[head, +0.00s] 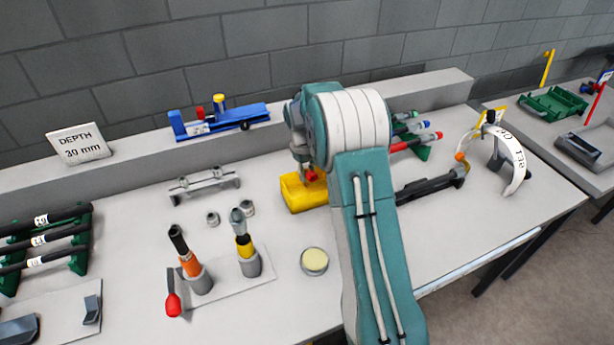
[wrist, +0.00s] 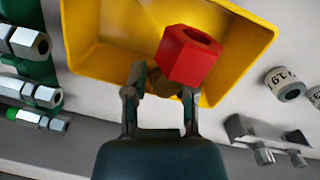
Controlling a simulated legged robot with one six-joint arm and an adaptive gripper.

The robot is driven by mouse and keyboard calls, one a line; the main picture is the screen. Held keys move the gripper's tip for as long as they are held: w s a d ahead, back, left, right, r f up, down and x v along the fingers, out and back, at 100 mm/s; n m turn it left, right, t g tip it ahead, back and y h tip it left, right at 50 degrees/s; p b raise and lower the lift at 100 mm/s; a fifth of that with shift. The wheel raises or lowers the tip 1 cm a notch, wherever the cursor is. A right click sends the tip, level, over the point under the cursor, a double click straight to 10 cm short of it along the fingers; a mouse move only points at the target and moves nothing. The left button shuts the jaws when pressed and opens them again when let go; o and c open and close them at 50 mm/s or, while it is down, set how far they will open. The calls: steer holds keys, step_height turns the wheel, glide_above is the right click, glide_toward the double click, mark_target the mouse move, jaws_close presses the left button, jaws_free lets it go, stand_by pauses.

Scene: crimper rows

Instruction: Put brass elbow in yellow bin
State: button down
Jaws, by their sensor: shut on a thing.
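The yellow bin (head: 303,197) stands on the bench near the middle in the head view, and its open inside fills the top of the wrist view (wrist: 92,52). My gripper (wrist: 160,84) is over the bin's near rim in the wrist view. Its fingers are shut on the brass elbow (wrist: 162,83), of which only a small dull brass part shows. A red hexagonal piece (wrist: 187,56) is right against the brass part, over the bin; I cannot tell how they are joined. In the head view the red piece (head: 311,175) shows at the bin, and my arm partly hides the bin.
Two upright tools in grey holders (head: 201,283) stand at the left front. A round cream-topped dish (head: 314,261) is in front of the bin. A green rack with coloured-tipped tools (head: 420,145) is behind my arm. A blue fixture (head: 222,122) sits on the back ledge.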

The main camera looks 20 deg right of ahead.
steer(key=shift+d+f, duration=0.1)
steer(key=shift+f, duration=0.65)
steer(key=shift+d+f, duration=0.1)
steer(key=shift+d, duration=0.35)
steer(key=shift+c, duration=2.2)
jaws_free()
steer(key=shift+a, duration=0.35)
